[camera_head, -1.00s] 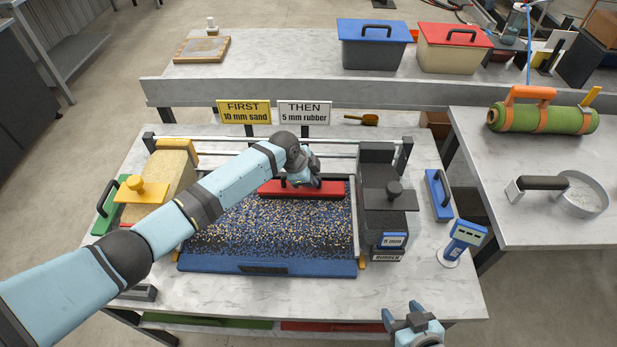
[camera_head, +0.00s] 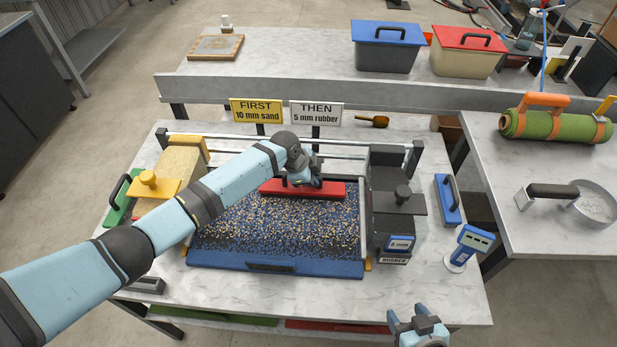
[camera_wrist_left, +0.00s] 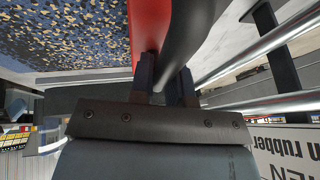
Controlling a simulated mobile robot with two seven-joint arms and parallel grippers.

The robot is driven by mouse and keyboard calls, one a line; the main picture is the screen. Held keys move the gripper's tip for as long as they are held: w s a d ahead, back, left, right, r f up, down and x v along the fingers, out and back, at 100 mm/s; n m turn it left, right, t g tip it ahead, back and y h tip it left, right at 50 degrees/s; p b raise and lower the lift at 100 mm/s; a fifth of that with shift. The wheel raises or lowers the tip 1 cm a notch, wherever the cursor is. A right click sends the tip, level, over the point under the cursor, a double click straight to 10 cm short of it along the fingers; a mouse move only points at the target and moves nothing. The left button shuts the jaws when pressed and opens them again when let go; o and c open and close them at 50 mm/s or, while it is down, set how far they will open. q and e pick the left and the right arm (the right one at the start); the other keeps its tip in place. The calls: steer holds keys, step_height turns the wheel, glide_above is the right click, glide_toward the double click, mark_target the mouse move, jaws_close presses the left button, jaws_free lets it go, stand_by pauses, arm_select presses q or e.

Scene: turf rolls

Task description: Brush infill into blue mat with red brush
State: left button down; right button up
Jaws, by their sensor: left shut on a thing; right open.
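The blue mat (camera_head: 220,255) lies on the marble table, its surface scattered with sand-coloured and dark grains; a plain blue strip shows along its near edge. The red brush (camera_head: 330,190) lies across the far part of the mat. My left gripper (camera_head: 300,180) is shut on the brush's handle, its arm reaching across the mat's left side. In the left wrist view the red brush (camera_wrist_left: 150,25) and its dark handle (camera_wrist_left: 190,30) run up from between the fingers, with the speckled mat (camera_wrist_left: 65,35) beside. My right gripper (camera_head: 418,325) is open and empty at the table's near edge.
A sand hopper with yellow handle (camera_head: 150,182) stands left of the mat, a dark rubber hopper (camera_head: 398,205) right. A green brush (camera_head: 122,205), blue brush (camera_head: 447,200) and blue gauge (camera_head: 468,245) flank them. Rails and two signs (camera_head: 257,110) stand behind.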

arm_select(q)
steer(key=shift+d, duration=1.2)
steer(key=shift+r, duration=0.1)
steer(key=shift+r+p, duration=2.75)
steer(key=shift+r, duration=0.75)
steer(key=shift+a, duration=0.1)
